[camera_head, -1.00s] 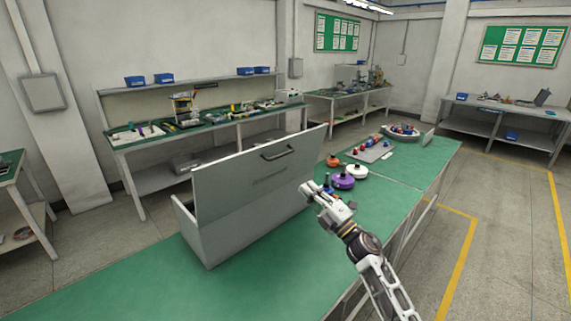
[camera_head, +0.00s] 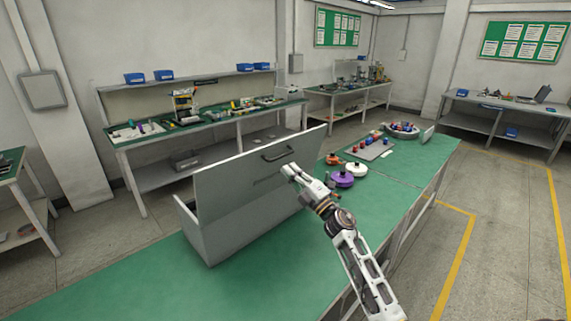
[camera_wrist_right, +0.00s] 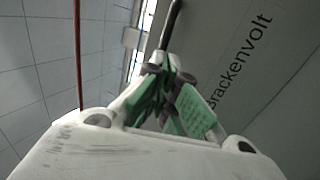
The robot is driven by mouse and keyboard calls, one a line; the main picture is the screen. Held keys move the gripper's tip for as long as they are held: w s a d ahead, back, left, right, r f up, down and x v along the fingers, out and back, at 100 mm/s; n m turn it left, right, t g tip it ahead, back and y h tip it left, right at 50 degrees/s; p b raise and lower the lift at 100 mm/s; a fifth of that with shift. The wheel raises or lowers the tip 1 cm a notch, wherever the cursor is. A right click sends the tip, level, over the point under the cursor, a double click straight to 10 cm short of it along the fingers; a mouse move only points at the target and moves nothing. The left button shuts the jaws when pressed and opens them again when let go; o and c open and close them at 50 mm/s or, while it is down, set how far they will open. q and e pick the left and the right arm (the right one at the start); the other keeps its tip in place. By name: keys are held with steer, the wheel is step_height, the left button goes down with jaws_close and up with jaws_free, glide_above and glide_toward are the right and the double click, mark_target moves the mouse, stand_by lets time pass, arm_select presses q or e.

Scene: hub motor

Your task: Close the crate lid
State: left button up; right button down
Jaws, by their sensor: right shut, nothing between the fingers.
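The grey crate (camera_head: 222,235) stands on the green table. Its lid (camera_head: 228,178) is raised and stands upright, with a dark bar handle (camera_head: 277,153) near its upper edge. In the right wrist view the lid (camera_wrist_right: 225,60) shows printed lettering, and the handle (camera_wrist_right: 172,22) is just beyond the fingers. My right gripper (camera_head: 287,170) is in front of the lid, a little below the handle. Its green-padded fingers (camera_wrist_right: 172,105) are shut and empty in the right wrist view. Whether they touch the lid I cannot tell. My left gripper is not in view.
The table's front left is clear.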

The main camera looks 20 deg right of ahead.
steer(key=shift+p+x, duration=0.35)
steer(key=shift+x, duration=1.35)
steer(key=shift+w, duration=0.1)
